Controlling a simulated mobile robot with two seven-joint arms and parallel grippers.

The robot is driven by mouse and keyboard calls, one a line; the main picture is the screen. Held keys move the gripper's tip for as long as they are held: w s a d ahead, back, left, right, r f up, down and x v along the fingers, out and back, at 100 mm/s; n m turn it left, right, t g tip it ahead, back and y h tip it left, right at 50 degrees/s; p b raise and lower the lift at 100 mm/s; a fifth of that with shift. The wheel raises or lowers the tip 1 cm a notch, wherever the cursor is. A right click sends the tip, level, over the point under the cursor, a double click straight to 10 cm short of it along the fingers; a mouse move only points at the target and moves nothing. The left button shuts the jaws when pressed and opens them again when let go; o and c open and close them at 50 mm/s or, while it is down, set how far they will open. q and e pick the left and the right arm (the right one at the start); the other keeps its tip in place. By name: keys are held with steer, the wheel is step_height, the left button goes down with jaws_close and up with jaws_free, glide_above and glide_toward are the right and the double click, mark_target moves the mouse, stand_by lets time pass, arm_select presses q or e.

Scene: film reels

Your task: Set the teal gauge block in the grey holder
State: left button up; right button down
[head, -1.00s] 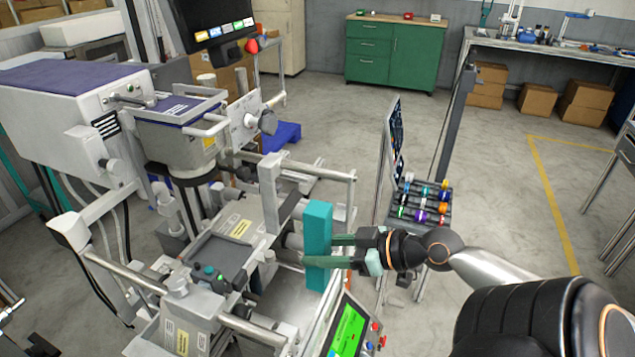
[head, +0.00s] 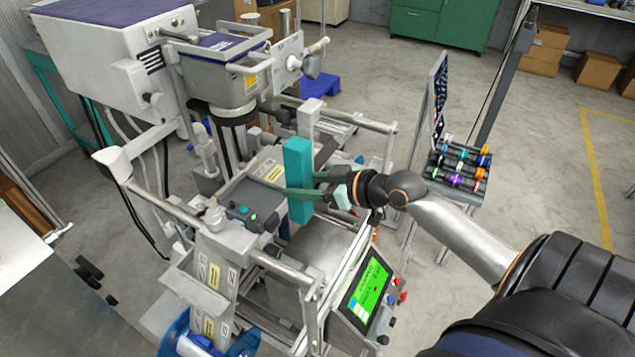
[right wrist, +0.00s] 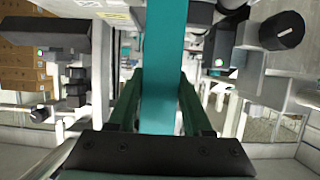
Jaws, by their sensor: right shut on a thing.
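The teal gauge block (head: 299,182) is a tall upright bar over the large grey machine. My right gripper (head: 305,187) reaches in from the right and is shut on it, one green finger on each side. In the right wrist view the block (right wrist: 163,75) runs up the middle between the two dark green fingers (right wrist: 158,108). I cannot tell whether the block's lower end touches the machine. I cannot tell which grey part is the holder; a grey upright piece (head: 309,116) stands just behind the block. My left gripper is not in view.
The machine's grey rails (head: 355,118) and small control box (head: 243,213) lie close around the block. A green-screen console (head: 364,298) is at its front right. A rack of coloured reels (head: 460,165) stands to the right. Open floor lies beyond.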

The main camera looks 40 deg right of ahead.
mark_target(291, 166)
steer(key=w+a, duration=0.5)
steer(key=w, duration=0.8)
steer(key=shift+w, duration=0.2)
steer(key=shift+f, duration=0.55)
steer(key=shift+c, duration=1.2)
jaws_free()
steer(key=shift+s+f, duration=0.1)
steer(key=shift+f, duration=0.05)
steer(key=b+v, duration=0.1)
steer(key=v, duration=1)
steer(key=shift+s+d+r, duration=0.15)
steer(key=shift+s+r, duration=0.4)
steer(key=shift+s, duration=0.05)
